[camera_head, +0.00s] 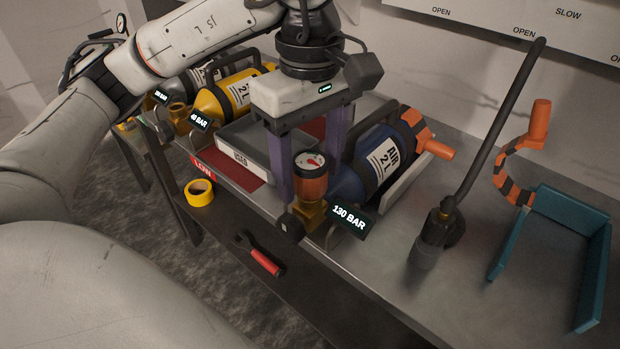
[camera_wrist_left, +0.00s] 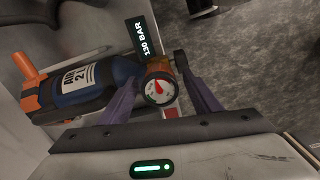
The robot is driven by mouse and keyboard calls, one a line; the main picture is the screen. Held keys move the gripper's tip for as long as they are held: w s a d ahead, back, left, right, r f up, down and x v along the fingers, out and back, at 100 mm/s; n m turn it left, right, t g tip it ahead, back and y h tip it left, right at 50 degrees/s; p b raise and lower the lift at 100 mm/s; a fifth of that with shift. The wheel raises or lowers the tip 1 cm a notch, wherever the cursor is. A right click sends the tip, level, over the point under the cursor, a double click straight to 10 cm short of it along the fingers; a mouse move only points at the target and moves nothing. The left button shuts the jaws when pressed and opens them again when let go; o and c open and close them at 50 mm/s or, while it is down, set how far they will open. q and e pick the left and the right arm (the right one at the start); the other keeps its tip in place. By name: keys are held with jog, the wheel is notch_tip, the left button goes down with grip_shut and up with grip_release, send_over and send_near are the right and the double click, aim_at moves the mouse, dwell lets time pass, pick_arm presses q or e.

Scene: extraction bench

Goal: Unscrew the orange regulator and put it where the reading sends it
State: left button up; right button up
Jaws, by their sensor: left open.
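The orange regulator (camera_head: 311,186) stands upright on the brass valve (camera_head: 308,213) of the blue air cylinder (camera_head: 376,160), its round gauge facing up. The display (camera_head: 349,217) beside it reads 130 BAR. My left gripper (camera_head: 312,170) is open, pointing down, with its purple fingers on either side of the regulator. In the left wrist view the gauge (camera_wrist_left: 159,90) lies between the fingers, with a visible gap to the right finger. Contact on the other side cannot be told. A grey tray marked USED (camera_head: 240,157) and a red area marked LOW (camera_head: 203,169) are at left.
Yellow tape (camera_head: 200,193) and a red-handled tool (camera_head: 264,262) lie near the front. A black upright hose (camera_head: 490,125) and a teal tray (camera_head: 600,268) are at right.

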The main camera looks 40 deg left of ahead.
pick_arm(q)
jog(key=m, duration=0.4)
jog(key=shift+m, duration=0.4)
jog(key=m, duration=0.4)
jog(key=shift+m, duration=0.3)
jog(key=m, duration=0.4)
jog(key=shift+b, duration=0.3)
jog(key=m, duration=0.6)
